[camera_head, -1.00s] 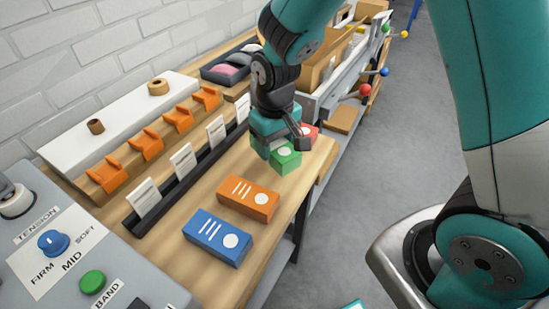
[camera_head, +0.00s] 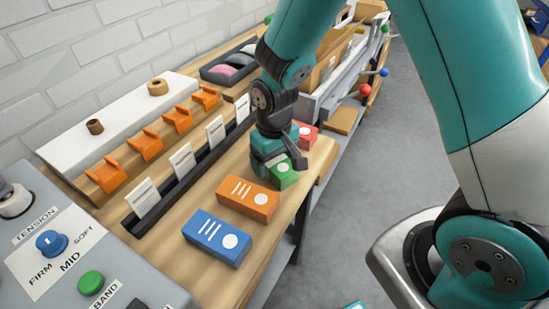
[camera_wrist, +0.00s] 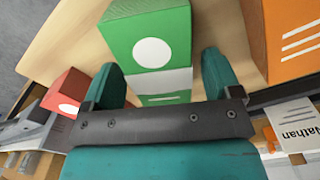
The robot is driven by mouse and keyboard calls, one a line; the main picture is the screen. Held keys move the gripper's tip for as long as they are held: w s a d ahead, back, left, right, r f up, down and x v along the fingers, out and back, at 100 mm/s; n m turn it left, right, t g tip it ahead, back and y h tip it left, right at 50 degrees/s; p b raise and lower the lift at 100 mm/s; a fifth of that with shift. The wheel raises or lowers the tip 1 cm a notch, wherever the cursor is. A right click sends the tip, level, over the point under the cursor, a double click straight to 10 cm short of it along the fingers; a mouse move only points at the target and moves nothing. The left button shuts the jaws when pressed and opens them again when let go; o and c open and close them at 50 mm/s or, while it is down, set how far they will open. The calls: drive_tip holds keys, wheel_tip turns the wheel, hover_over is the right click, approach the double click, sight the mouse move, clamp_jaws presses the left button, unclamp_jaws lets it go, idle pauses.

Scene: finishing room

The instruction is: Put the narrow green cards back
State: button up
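A green card pack (camera_head: 283,175) with a white circle rests on the wooden bench top, beyond an orange pack. In the wrist view the green pack (camera_wrist: 152,52) shows a white strip across it, and part of it is hidden behind my gripper. My gripper (camera_head: 280,168) is low over this pack. In the wrist view its two teal fingers (camera_wrist: 165,80) stand on either side of the pack, with what look like narrow gaps. It looks open around the pack, not pressed on it.
The orange pack (camera_head: 248,197) and a blue pack (camera_head: 217,237) lie nearer. A red pack (camera_head: 307,135) is just beyond the green one. A dark rail with name cards (camera_head: 183,162) and orange holders (camera_head: 145,146) run alongside. A control panel (camera_head: 80,255) stands at front left.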

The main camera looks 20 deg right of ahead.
wheel_tip(320, 180, up, 12)
drive_tip(key=s+a+r+n+y, duration=0.2)
drive_tip(key=s+r, duration=0.2)
drive_tip(key=s, duration=0.5)
drive_tip(key=s+a+r+n+y, duration=0.2)
drive_tip(key=s+r, duration=0.3)
drive_tip(key=s, duration=0.4)
drive_tip(key=shift+s+a+r+n, duration=0.25)
drive_tip(key=shift+s+a+n, duration=0.05)
drive_tip(key=shift+c, duration=0.3)
